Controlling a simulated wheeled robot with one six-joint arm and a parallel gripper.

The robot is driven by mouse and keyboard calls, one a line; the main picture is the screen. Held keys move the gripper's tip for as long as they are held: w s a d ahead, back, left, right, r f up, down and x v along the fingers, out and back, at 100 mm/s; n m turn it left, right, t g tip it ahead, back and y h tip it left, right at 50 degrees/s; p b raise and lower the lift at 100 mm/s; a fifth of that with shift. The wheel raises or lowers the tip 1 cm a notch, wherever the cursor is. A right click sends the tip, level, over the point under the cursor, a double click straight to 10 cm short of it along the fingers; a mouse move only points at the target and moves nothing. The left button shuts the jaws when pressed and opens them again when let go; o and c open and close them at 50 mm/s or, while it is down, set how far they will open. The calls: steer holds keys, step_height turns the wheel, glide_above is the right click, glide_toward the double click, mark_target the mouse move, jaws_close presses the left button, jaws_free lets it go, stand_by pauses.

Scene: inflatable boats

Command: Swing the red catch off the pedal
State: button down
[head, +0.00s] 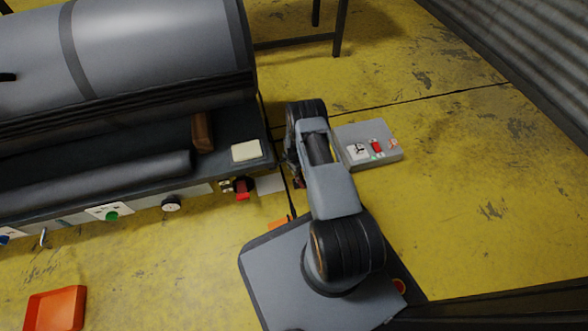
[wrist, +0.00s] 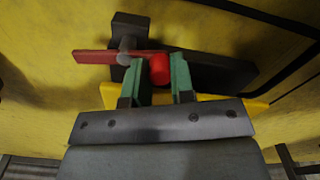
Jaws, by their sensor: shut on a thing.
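In the wrist view, the red catch (wrist: 92,57) is a flat bar lying across the dark pedal (wrist: 222,70), with a grey round pin (wrist: 126,48) through it. A red rounded knob (wrist: 160,69) stands at the catch's right end. My gripper (wrist: 160,72) has green fingers on either side of this knob and is shut on it. The bar's other end sticks out to the left past the pedal. In the head view, my arm hides most of the gripper and the pedal area.
A yellow part (wrist: 254,103) shows below the pedal. In the head view, a grey control box (head: 387,157) with red and green buttons lies right of my arm. A long bench (head: 60,204) with a big grey roll stands left. An orange tray (head: 55,309) lies lower left.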

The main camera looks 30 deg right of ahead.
steer(key=shift+d, duration=0.1)
steer(key=c, duration=1)
jaws_free()
